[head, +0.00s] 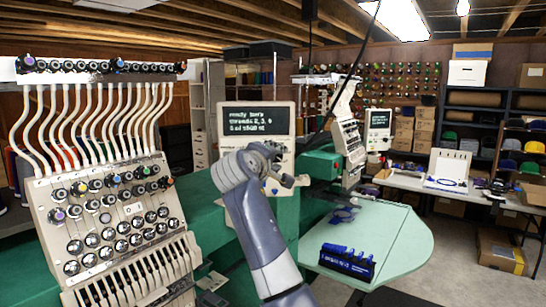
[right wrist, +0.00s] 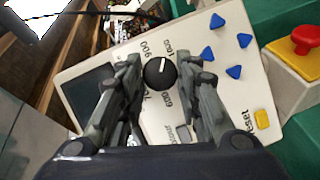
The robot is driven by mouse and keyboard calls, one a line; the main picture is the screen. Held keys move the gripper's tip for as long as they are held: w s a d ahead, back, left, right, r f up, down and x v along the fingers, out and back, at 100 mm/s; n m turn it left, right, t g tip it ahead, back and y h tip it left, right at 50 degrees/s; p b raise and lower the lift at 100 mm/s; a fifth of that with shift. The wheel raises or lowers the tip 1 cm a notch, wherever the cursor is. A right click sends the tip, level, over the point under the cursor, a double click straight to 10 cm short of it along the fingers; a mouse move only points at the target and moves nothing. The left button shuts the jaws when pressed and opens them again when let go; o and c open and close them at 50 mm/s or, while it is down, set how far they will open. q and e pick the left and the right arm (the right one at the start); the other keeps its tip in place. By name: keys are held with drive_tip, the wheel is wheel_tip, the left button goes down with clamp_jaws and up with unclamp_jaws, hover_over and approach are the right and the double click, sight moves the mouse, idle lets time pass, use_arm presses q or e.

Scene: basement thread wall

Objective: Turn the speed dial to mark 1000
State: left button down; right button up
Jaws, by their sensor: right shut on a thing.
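The speed dial (right wrist: 159,74) is a round black knob on a cream control panel, with a white pointer line. In the right wrist view its pointer is toward the upper side, near the printed 1000. A 900 is printed to the left of the 1000, with further numbers below the knob. My right gripper (right wrist: 159,70) has one finger on each side of the dial and is shut on it. In the head view my right gripper (head: 285,180) is at the panel (head: 226,134) below its screen and hides the dial. My left gripper is not in view.
Blue arrow buttons (right wrist: 245,41) and a yellow button (right wrist: 263,119) are on the panel. A red stop button (right wrist: 305,40) is beside it. The multi-needle thread head (head: 110,210) stands at left. A blue holder (head: 347,262) sits on the green table (head: 405,240).

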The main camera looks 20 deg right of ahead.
drive_tip(key=shift+m+y, duration=0.3)
drive_tip(key=shift+m, duration=0.3)
drive_tip(key=shift+g, duration=0.3)
drive_tip(key=o, duration=1)
drive_tip(key=shift+o, duration=0.2)
drive_tip(key=v, duration=1.2)
drive_tip(key=shift+f, duration=0.1)
